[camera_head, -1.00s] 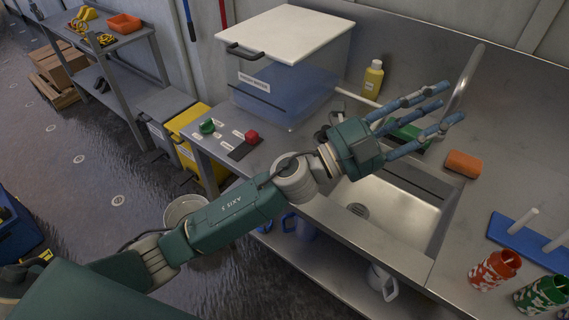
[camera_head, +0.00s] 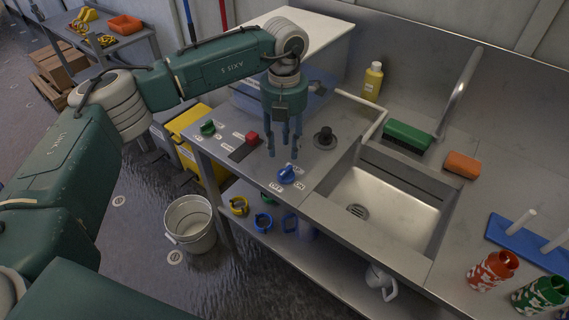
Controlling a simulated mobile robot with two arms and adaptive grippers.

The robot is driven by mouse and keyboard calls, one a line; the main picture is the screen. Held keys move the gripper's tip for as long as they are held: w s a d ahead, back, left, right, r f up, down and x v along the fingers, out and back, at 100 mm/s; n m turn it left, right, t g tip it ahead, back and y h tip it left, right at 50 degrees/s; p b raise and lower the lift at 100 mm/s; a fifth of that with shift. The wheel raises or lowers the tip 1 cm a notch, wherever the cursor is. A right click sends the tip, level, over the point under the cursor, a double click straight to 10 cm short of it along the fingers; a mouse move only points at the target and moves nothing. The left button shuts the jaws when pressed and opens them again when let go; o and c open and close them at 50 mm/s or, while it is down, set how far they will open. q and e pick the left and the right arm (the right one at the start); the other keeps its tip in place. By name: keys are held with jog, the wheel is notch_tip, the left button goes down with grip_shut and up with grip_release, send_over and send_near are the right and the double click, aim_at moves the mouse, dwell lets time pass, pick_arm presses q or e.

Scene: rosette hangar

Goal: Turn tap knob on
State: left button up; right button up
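A blue knob (camera_head: 287,174) sits on the steel counter left of the sink, with small labels around it that seem to read OFF and ON. A black round knob (camera_head: 325,138) stands behind it, near the sink's back left corner. The curved steel tap (camera_head: 459,88) rises behind the sink (camera_head: 385,205). My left gripper (camera_head: 284,150) points down just behind and above the blue knob. My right gripper is out of view.
A red button (camera_head: 252,138) and a green knob (camera_head: 208,128) are left of my fingers. A clear bin with a white lid (camera_head: 325,35) stands behind my arm.

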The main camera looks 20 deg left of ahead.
aim_at(286, 174)
pick_arm(q)
notch_tip(286, 174, down, 7)
jog(key=shift+f+p, duration=0.1)
jog(key=shift+p, duration=0.85)
jog(key=shift+f, duration=0.5)
grip_shut()
